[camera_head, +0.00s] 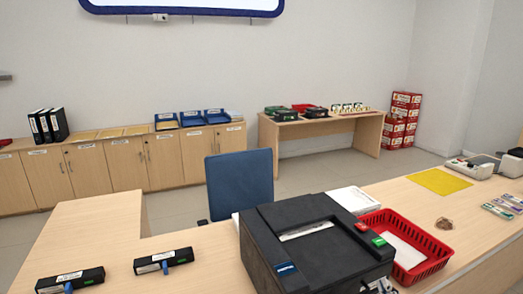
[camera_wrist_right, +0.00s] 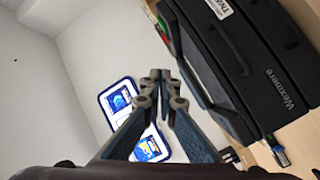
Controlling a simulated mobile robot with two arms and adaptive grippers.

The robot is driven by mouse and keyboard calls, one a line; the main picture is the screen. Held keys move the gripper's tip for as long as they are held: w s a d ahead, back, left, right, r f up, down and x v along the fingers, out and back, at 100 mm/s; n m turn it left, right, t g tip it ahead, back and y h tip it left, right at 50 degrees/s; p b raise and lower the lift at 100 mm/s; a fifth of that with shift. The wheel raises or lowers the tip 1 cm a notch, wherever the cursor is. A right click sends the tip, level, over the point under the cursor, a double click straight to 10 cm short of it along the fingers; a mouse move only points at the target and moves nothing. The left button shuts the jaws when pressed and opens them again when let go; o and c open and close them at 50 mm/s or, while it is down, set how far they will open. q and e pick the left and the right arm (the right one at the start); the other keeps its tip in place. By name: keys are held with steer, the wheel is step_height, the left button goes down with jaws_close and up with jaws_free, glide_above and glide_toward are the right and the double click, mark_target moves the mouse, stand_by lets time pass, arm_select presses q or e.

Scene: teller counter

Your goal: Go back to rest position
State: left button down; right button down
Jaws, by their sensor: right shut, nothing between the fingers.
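My right gripper (camera_wrist_right: 158,76) fills the middle of the right wrist view, its fingers shut with nothing between them. In the head view, only a small part of my right gripper (camera_head: 379,287) shows at the bottom edge, in front of the black counter machine (camera_head: 335,255). The same black machine (camera_wrist_right: 235,75), marked "Wexmere", is tilted at the right of the wrist view, beside the fingers and seemingly apart from them. My left gripper is not in view.
A red basket (camera_head: 440,252) stands right of the machine, with a yellow sheet (camera_head: 440,181) farther back. Two black label-bearing devices (camera_head: 70,280) and (camera_head: 164,260) lie on the left counter. A blue chair (camera_head: 240,184) stands behind. Wall screens (camera_wrist_right: 118,98) show in the wrist view.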

steer(key=s+a+f+m+g, duration=0.1)
steer(key=s+f+m+g, duration=0.55)
steer(key=s+f, duration=0.75)
steer(key=s+a+f+g+y, duration=0.3)
steer(key=s+a+f+g, duration=0.35)
steer(key=s+f, duration=0.35)
steer(key=s+f+g, duration=0.1)
steer(key=s+f, duration=0.2)
steer(key=f, duration=2.3)
steer(key=s+d+f, duration=0.1)
steer(key=s+f, duration=0.6)
steer(key=s, duration=0.1)
steer(key=s+d+f+g, duration=0.1)
steer(key=s+d+f, duration=0.1)
steer(key=s+f, duration=0.6)
steer(key=shift+s+d+g, duration=0.25)
steer(key=shift+s+g, duration=0.05)
steer(key=shift+s, duration=0.3)
